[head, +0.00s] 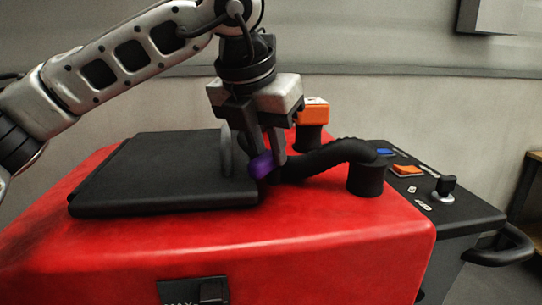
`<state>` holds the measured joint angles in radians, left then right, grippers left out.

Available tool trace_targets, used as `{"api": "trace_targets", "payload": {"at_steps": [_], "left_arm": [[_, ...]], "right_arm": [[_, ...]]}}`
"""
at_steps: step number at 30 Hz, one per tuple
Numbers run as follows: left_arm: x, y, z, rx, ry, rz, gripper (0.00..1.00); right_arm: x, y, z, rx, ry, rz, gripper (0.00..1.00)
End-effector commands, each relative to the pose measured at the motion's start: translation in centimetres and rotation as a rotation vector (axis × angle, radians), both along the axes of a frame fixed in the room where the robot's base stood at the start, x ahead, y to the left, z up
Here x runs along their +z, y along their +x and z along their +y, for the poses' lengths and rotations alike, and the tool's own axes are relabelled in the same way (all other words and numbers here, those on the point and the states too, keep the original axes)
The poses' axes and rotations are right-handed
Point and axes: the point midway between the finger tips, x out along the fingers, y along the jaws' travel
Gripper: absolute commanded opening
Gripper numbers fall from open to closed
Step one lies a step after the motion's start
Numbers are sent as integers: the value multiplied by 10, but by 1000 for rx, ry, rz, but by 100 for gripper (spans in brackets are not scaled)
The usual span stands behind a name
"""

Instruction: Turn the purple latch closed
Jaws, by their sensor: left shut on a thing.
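The purple latch (261,164) shows at the right edge of the black tank lid (150,172), which lies flat on the red scrubber body (330,238). My left gripper (265,158) points down from above with its fingers at the latch and is shut on it. The fingers hide part of the latch, so its exact angle is hard to tell. My right gripper does not show.
A black hose (325,157) curves right from beside the latch to a round black port (366,180). An orange block (314,111) stands behind the gripper. The control panel (440,207) with an orange button (407,170) is at the right. A wall is behind.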

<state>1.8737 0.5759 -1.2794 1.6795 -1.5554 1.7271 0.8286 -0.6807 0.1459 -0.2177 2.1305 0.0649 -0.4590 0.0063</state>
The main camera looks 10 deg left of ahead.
Motion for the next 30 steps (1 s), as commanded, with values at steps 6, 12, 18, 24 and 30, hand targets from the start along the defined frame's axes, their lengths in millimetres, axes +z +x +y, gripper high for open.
{"api": "trace_targets", "payload": {"at_steps": [6,12,18,24,30], "left_arm": [[1,2,4,-204,-3,1,0],[2,4,7,-394,-3,2,0],[3,6,9,-573,-3,2,0],[3,8,11,-722,-2,0,0],[3,10,11,-824,-1,-1,0]], "right_arm": [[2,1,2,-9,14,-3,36],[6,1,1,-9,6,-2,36],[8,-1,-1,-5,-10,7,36],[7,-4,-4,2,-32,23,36],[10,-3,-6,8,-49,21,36]]}}
